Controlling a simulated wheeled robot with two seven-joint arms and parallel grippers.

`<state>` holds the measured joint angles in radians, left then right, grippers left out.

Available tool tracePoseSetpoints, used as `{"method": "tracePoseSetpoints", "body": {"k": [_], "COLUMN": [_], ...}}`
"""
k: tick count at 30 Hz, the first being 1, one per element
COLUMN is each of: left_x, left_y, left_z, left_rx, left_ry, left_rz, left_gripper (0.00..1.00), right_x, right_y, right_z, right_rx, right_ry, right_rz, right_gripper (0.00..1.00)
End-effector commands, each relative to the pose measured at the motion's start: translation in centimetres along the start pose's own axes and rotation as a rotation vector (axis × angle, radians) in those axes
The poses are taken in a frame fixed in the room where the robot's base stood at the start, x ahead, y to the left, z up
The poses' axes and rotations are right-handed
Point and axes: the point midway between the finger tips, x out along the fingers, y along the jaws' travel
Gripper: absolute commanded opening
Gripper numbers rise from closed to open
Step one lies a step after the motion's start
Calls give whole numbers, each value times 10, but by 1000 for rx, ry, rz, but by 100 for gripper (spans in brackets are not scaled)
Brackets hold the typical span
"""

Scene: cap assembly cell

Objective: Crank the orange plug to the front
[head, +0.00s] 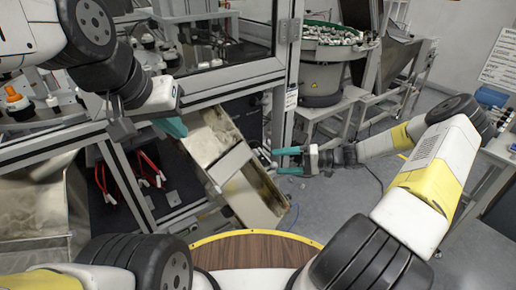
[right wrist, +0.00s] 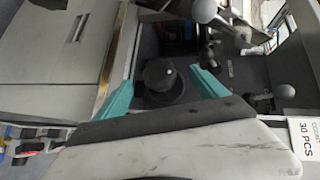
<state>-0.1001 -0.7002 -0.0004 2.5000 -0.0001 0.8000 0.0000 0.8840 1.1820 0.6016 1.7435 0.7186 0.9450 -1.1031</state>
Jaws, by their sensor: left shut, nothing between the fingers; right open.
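An orange plug (head: 13,96) stands upright at the far left of the head view, on top of a dark fitting inside the machine's frame. My left gripper (head: 175,127) is shut and empty, to the right of the plug and well apart from it, just above a metal chute. My right gripper (head: 278,161) is open to the right of the chute, far from the plug. In the right wrist view, its teal fingers (right wrist: 163,90) are spread, with a dark round knob (right wrist: 160,76) showing between them; I cannot tell whether they touch it.
The tilted metal chute (head: 228,160) lies between my two grippers. Red-handled tools (head: 150,170) hang below the machine frame. A bowl feeder (head: 325,55) with many small parts stands at the back. A round wooden top (head: 250,248) is in front. Grey floor is open on the right.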

Motion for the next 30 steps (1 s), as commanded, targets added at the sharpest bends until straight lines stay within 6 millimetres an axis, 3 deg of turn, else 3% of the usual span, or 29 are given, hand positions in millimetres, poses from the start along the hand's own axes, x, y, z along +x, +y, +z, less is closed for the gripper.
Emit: {"method": "tracePoseSetpoints", "body": {"k": [7,21,30], "left_x": [0,0,0], "left_y": [0,0,0], "left_z": [0,0,0], "left_rx": [0,0,0], "left_ry": [0,0,0], "left_rz": [0,0,0], "left_gripper": [0,0,0], "right_x": [6,71,77], "right_y": [10,6,6], "right_z": [-7,-10,-11], "right_rx": [4,4,5], "right_ry": [55,53,54], "right_rz": [-55,-53,-51], "right_gripper": [82,82,82]}}
